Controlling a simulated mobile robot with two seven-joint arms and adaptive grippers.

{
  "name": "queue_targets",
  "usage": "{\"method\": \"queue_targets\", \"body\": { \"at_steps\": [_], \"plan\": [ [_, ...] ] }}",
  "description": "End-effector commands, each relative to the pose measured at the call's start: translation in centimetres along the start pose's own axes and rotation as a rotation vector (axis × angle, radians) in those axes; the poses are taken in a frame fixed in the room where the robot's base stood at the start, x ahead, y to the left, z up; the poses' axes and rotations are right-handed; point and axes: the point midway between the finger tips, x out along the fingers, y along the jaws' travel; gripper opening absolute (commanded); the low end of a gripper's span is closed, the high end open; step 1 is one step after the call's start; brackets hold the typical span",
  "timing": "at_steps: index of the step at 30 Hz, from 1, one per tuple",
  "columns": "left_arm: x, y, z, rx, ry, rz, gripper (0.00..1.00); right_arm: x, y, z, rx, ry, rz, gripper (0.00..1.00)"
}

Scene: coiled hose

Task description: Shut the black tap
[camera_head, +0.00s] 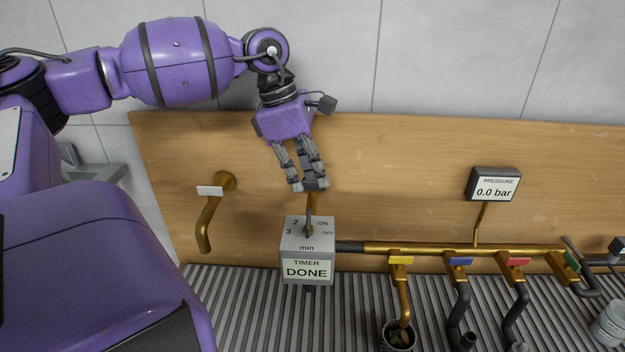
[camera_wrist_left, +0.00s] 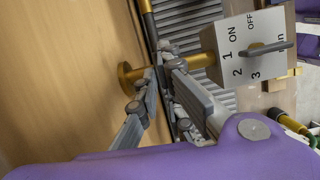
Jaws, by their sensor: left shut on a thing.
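My left gripper (camera_head: 309,185) reaches down in front of the wooden board, just above the grey timer box (camera_head: 307,242). Its fingers are shut on the brass pipe (camera_head: 312,201) that runs from the board to this box. The pipe also shows in the left wrist view (camera_wrist_left: 200,60), with a round brass flange at the board. The timer box has a grey lever (camera_head: 308,222) on its top face and reads DONE. I cannot tell which tap is the black one. My right gripper is not in view.
A brass manifold (camera_head: 440,248) runs right from the timer, with yellow, blue, red and green tagged outlets. The pressure gauge (camera_head: 494,185) above it reads 0.0 bar. A white-tagged brass pipe (camera_head: 205,225) is at left.

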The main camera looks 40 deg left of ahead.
Motion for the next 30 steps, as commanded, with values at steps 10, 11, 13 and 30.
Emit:
{"method": "queue_targets", "body": {
  "at_steps": [10,11,13,30],
  "plan": [
    [-0.1,0.1,0.1,0.002,0.000,0.004,0.18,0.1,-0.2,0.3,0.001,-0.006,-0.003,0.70],
    [-0.1,0.1,0.0,0.001,0.000,0.004,0.18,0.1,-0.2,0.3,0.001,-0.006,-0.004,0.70],
    [-0.1,0.1,0.0,0.001,0.000,0.003,0.18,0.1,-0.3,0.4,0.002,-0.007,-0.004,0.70],
    [-4.1,0.1,1.3,0.000,0.000,0.004,0.18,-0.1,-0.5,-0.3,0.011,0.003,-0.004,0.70]
  ]
}}
